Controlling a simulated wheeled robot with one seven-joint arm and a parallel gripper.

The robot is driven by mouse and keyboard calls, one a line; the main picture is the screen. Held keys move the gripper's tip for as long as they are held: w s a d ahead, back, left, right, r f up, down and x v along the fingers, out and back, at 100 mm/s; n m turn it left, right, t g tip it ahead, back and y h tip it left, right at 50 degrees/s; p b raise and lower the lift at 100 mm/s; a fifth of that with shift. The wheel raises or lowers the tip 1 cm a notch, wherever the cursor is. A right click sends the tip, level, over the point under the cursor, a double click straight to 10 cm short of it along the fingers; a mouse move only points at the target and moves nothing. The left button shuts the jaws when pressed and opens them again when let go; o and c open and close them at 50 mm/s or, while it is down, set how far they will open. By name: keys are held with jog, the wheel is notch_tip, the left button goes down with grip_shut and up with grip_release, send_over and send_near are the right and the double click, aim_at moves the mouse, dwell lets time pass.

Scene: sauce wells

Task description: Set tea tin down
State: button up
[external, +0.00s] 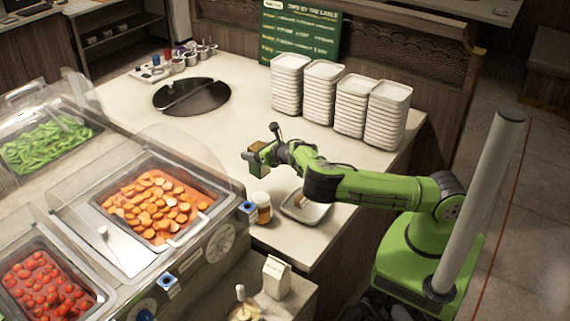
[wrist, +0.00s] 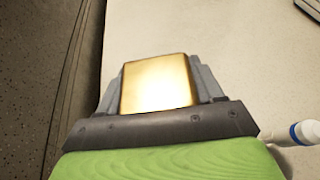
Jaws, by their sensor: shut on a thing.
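My gripper (external: 264,147) is shut on the tea tin (external: 257,162), a small box-shaped tin with gold and dark green sides. In the external view it holds the tin in the air above the pale counter, left of the stacked trays. In the wrist view the tin (wrist: 157,84) shows as a shiny gold face between the two grey fingers. The pale counter (wrist: 235,50) is below it. The tin's underside and its exact height above the counter cannot be told.
Stacked white trays (external: 323,90) stand at the back right. A dark round lid (external: 192,96) lies at the back. Clear-hooded food wells (external: 155,205) line the left. Mid-counter is clear.

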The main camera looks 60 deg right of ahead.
notch_tip(320, 180, up, 6)
jog(key=shift+r, duration=0.2)
jog(key=s+d+m+g+h+b, duration=0.45)
jog(key=s+d+m+h, duration=0.35)
jog(key=s+d, duration=1.15)
jog(key=shift+t, duration=0.25)
jog(key=f+b, duration=0.1)
jog(key=f, duration=0.4)
jog(key=d+f+b, duration=0.1)
jog(key=f+b, duration=0.1)
jog(key=f, duration=0.3)
jog(key=w+f+b, duration=0.1)
jog(key=f+b, duration=0.1)
jog(key=f, duration=0.3)
jog(key=shift+w+d+f, duration=0.1)
jog(key=shift+d, duration=0.1)
jog(key=shift+f, duration=0.15)
jog(key=o, duration=1.2)
jog(key=shift+c, duration=0.2)
